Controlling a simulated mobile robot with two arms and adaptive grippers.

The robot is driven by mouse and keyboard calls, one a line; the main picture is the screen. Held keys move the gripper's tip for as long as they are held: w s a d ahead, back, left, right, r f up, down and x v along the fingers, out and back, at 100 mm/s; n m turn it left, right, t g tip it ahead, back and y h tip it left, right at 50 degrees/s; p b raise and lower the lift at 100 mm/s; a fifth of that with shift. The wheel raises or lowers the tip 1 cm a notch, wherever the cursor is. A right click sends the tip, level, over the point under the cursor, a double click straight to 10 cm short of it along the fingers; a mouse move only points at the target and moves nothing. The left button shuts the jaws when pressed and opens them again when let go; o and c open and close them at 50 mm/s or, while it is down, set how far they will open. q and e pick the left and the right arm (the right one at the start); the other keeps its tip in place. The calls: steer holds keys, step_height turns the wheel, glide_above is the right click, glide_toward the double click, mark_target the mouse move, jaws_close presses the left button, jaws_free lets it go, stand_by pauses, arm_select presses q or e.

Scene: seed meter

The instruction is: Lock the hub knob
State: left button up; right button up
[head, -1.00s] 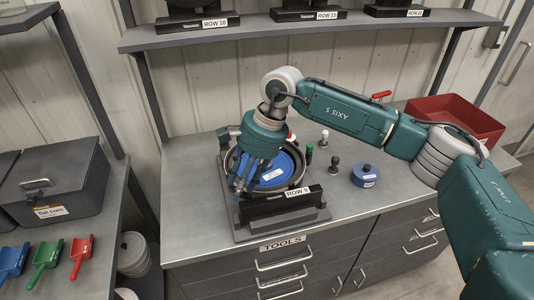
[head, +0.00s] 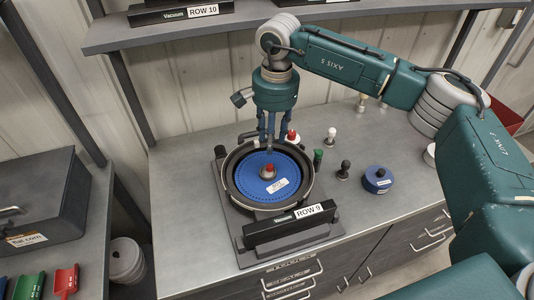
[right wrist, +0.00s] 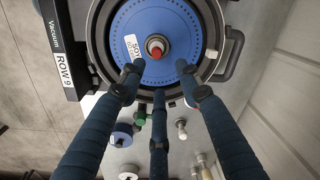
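The hub knob (head: 268,170) is a small red knob on a metal hub at the middle of a blue seed disc (head: 250,184). The disc lies in the round black housing of the seed meter labelled ROW 9 (head: 290,226). The right wrist view shows the knob (right wrist: 156,46) from above, with the disc (right wrist: 180,25) around it. My right gripper (head: 276,140) points down over the back part of the meter, behind the knob and apart from it. In the right wrist view its three fingers (right wrist: 160,74) are spread with nothing between them. My left gripper is out of view.
To the meter's right stand a green-topped piece (head: 317,157), a white-topped one (head: 331,135), a black one (head: 343,169) and a blue round container (head: 377,179). A red-topped piece (head: 291,136) is close behind the housing. A shelf (head: 190,30) runs above.

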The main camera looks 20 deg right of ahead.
steer(key=p, duration=0.3)
glide_above(270, 166)
steer(key=f, duration=0.5)
steer(key=shift+s+d+f, duration=0.1)
steer(key=shift+s+f, duration=0.15)
steer(key=shift+s, duration=0.05)
steer(key=f, duration=0.2)
steer(key=shift+w+f+p, duration=0.3)
steer(key=shift+f, duration=0.75)
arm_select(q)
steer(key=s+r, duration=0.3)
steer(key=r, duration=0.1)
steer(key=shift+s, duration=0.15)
arm_select(e)
jaws_close()
